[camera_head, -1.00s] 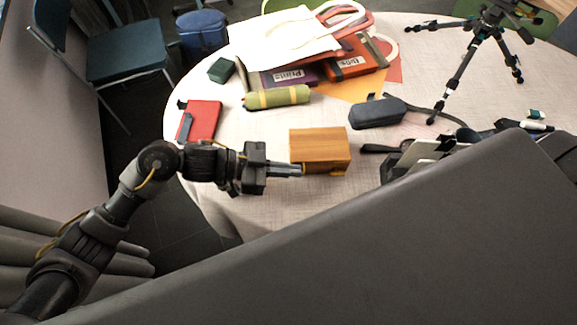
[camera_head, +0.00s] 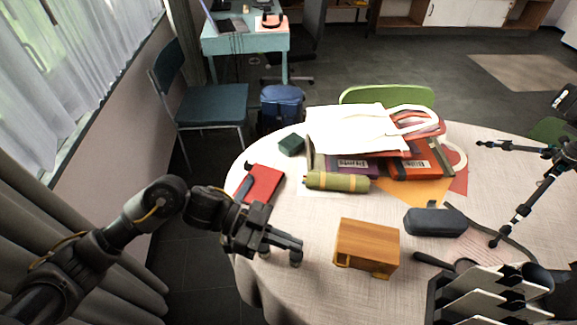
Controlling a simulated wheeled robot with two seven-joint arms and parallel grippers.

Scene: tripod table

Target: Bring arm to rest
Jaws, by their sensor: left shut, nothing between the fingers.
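My left arm comes in from the left side. Its gripper (camera_head: 296,252) is over the table's left front edge, shut and empty, with its fingers pointing right. A clear gap lies between the fingertips and a small wooden box (camera_head: 368,243) to their right. My right gripper does not show.
The round table (camera_head: 310,285) carries a red book (camera_head: 265,183), a green roll (camera_head: 337,181), a white tote bag (camera_head: 350,132), a dark case (camera_head: 434,222) and a tripod (camera_head: 524,205). A black holder with pale cards (camera_head: 490,283) stands front right. A blue chair (camera_head: 212,105) is beyond the table.

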